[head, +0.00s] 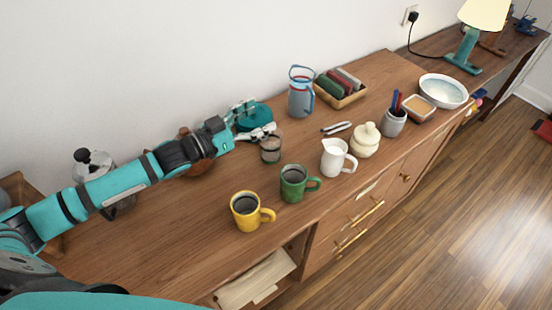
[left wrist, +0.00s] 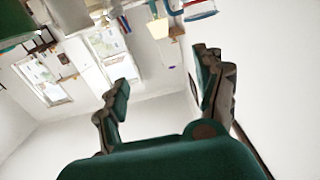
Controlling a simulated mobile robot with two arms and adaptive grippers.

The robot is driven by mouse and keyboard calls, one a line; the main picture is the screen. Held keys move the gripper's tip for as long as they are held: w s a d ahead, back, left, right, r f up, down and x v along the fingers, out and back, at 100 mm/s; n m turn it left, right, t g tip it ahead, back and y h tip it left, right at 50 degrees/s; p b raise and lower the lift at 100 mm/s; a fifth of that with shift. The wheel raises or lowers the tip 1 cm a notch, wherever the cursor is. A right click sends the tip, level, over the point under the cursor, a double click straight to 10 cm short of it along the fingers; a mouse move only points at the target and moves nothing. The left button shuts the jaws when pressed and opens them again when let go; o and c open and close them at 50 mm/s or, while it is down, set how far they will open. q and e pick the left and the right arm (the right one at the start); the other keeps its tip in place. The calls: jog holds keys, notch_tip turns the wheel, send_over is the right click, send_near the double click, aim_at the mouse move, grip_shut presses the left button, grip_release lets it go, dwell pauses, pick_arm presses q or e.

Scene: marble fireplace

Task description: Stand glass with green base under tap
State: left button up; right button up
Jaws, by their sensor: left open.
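A small glass (head: 271,150) with greyish contents stands on the wooden sideboard, just below and beside my left gripper (head: 256,120); its base colour is hard to make out. My left gripper is open, fingers spread above the sideboard. In the left wrist view its fingers (left wrist: 165,95) are apart with nothing between them. A green shape at the top left corner of that view is cut off and I cannot tell what it is. No tap can be made out. My right gripper is not in view.
A yellow mug (head: 247,212), a green mug (head: 293,184) and a white jug (head: 335,158) stand near the front edge. A blue pitcher (head: 300,95) stands behind. A moka pot (head: 95,160) and a brown round vessel (head: 199,162) are near my left arm. Clear wood lies left of the yellow mug.

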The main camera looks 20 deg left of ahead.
pick_arm(q)
send_near(279, 131)
jog(key=x, duration=0.4)
jog(key=shift+w+d+p, duration=0.1)
jog(key=shift+w+p, duration=0.15)
jog(key=shift+p, duration=0.05)
jog(key=shift+w+d+f, duration=0.1)
jog(key=shift+w+d, duration=0.25)
jog(key=shift+w, duration=0.05)
jog(key=x, duration=0.5)
jog(key=shift+p, duration=0.4)
jog(key=shift+w+d, duration=0.25)
jog(key=shift+c, duration=1.1)
jog(key=c, duration=1.1)
grip_shut()
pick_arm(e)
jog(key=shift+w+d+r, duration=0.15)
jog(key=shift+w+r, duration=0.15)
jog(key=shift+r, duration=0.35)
